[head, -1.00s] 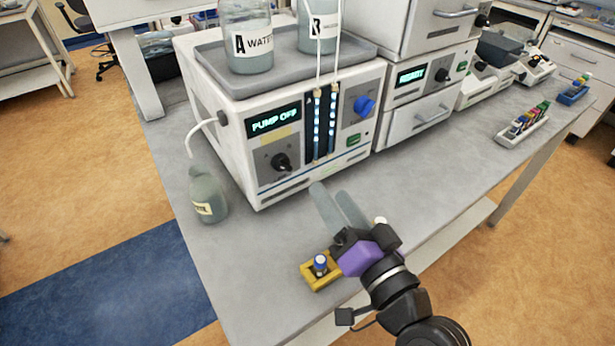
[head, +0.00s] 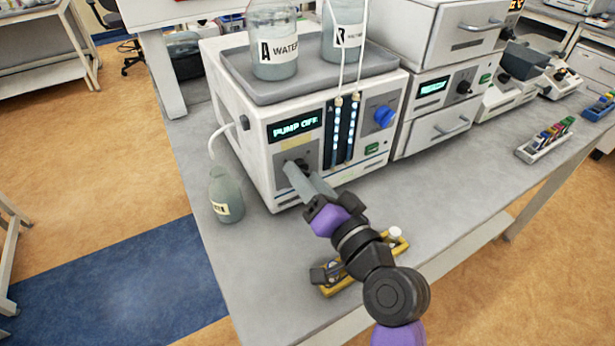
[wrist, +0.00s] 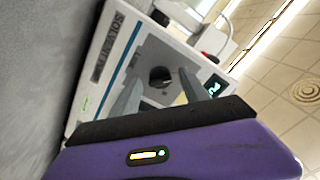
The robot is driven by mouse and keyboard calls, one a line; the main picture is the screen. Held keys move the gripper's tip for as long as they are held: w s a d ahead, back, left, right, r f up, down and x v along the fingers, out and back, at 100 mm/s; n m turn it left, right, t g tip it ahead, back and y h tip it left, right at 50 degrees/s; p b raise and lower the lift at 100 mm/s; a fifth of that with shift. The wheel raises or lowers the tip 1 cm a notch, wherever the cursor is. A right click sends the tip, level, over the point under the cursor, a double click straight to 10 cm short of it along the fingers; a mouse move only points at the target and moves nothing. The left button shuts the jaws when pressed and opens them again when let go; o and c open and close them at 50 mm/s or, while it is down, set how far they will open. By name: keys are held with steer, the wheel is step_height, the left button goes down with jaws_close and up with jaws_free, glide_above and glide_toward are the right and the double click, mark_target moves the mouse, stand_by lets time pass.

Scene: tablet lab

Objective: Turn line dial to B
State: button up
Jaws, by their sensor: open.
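The pump unit (head: 262,152) is a white box with a green display reading PUMP OFF. A round black dial (wrist: 161,76) sits on a grey plate on its front, at the lower left; in the head view my fingers largely cover it. I cannot read its markings. A blue knob (head: 384,117) is at the upper right of the same front. My gripper (head: 292,172) is open and points at the black dial. In the wrist view the fingers of my gripper (wrist: 159,84) stand on either side of the dial with gaps; contact is not visible.
Bottles A (head: 274,45) and another (head: 343,35) stand in the grey tray (head: 290,89) on top. A smaller bottle (head: 226,196) stands left of the pump. A yellow holder (head: 400,246) lies partly behind my arm. The bench front right is clear.

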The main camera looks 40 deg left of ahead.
steer(key=shift+c, duration=0.4)
jaws_close()
steer(key=shift+m, duration=0.3)
steer(key=shift+m+p, duration=5.35)
steer(key=shift+m, duration=3.45)
